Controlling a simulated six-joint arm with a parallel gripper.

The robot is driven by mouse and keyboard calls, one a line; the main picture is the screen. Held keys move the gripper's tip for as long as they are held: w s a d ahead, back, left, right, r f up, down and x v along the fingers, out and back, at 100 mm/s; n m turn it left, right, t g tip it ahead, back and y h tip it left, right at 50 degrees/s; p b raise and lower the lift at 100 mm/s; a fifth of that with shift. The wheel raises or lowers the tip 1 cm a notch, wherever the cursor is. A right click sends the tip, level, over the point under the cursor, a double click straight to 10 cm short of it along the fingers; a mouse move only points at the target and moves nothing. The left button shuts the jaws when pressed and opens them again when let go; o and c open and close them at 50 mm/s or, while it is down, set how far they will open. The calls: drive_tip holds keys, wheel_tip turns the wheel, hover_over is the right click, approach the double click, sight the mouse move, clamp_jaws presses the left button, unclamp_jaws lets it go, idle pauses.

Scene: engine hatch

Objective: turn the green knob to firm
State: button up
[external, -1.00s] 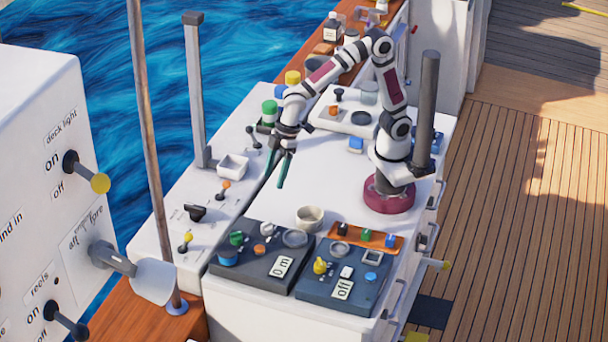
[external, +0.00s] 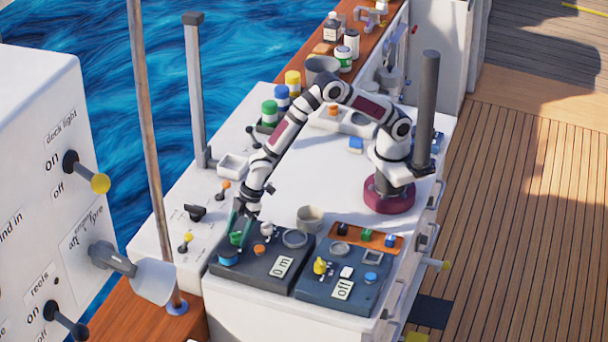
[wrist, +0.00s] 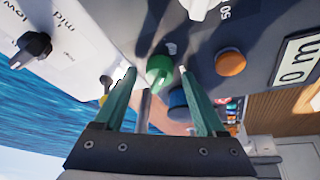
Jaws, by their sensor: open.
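The green knob (wrist: 159,71) is a round knob on the dark left-hand panel (external: 252,270). In the external view the green knob (external: 236,238) is at the panel's back left, partly hidden by my gripper. My gripper (wrist: 156,72) is open, with its two green fingers pointing at the panel. In the wrist view the green knob appears between the fingertips, and I cannot tell whether either finger touches it. In the external view my gripper (external: 238,226) is low over that corner of the panel. The knob's pointer and any "firm" label cannot be made out.
A blue knob (external: 228,257) sits just in front of the green one, close to a finger in the wrist view. A beige cup (external: 310,219) stands behind the panels. The white bench top (external: 325,185) is mostly clear.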

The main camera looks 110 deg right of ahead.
clamp_jaws()
idle(0.3)
drive_tip(key=m+h, duration=0.1)
drive_tip(key=m, duration=0.3)
drive_tip(key=shift+a+m+h, duration=0.15)
drive_tip(key=shift+m+h, duration=0.15)
drive_tip(key=shift+h, duration=0.1)
drive_tip(key=m, duration=0.2)
drive_tip(key=m+g+h, duration=0.1)
drive_tip(key=m, duration=0.1)
drive_tip(key=shift+m+h, duration=0.3)
drive_tip(key=m+g+h, duration=0.1)
drive_tip(key=m, duration=0.3)
drive_tip(key=shift+w+a+m, duration=0.1)
drive_tip(key=shift+w+m, duration=0.05)
drive_tip(key=shift+m, duration=0.15)
drive_tip(key=shift+w+m+g+h, duration=0.15)
drive_tip(key=shift+m+g, duration=0.3)
drive_tip(key=shift+m, duration=0.5)
drive_tip(key=shift+s+m+g+h, duration=0.1)
drive_tip(key=shift+m+g+h, duration=0.25)
drive_tip(key=shift+m, duration=0.6)
